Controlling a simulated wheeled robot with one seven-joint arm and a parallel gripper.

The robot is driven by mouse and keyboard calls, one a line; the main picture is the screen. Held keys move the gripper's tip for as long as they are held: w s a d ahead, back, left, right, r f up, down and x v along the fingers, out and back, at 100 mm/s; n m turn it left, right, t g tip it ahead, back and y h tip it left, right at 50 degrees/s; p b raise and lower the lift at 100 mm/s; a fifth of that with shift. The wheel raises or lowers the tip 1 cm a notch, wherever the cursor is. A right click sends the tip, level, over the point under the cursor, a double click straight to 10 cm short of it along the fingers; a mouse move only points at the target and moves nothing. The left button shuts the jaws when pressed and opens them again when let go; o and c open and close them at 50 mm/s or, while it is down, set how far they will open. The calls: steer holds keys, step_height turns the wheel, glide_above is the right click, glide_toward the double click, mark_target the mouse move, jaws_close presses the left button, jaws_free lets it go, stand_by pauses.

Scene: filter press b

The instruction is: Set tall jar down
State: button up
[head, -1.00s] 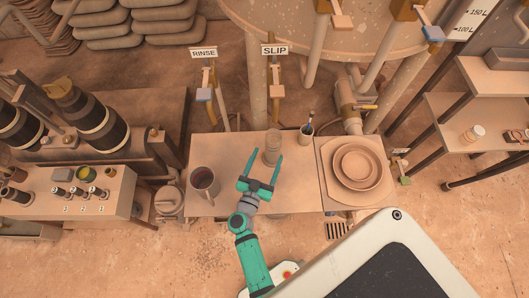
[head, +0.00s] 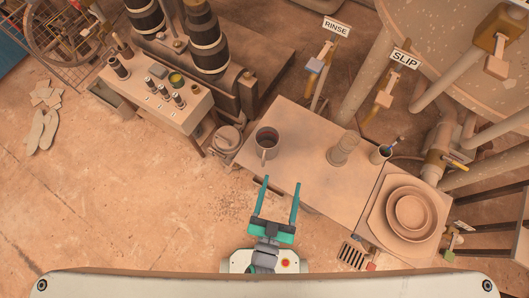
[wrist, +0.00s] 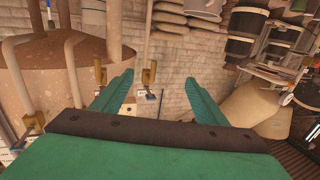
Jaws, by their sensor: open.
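The tall jar (head: 344,148) is a clear, ribbed cylinder in the head view. It stands upright on the wooden table (head: 300,150), toward its back right part. My gripper (head: 281,190) is open and empty, with its teal fingers spread near the table's front left edge. It is apart from the jar, to its lower left in the head view. The wrist view also shows my gripper (wrist: 158,95) open with nothing between the fingers. The jar cannot be made out in the wrist view.
A mug (head: 267,142) stands on the table's left part, just beyond my fingertips. A small cup (head: 381,153) holding a tool is right of the jar.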

steer(key=s+a+r+n+g+y, duration=0.2)
steer(key=s+a+r+n+y, duration=0.1)
steer(key=s, duration=0.4)
step_height(320, 180, up, 2)
steer(key=shift+s+a+y, duration=0.35)
steer(key=shift+a+y, duration=0.35)
steer(key=shift+a, duration=0.15)
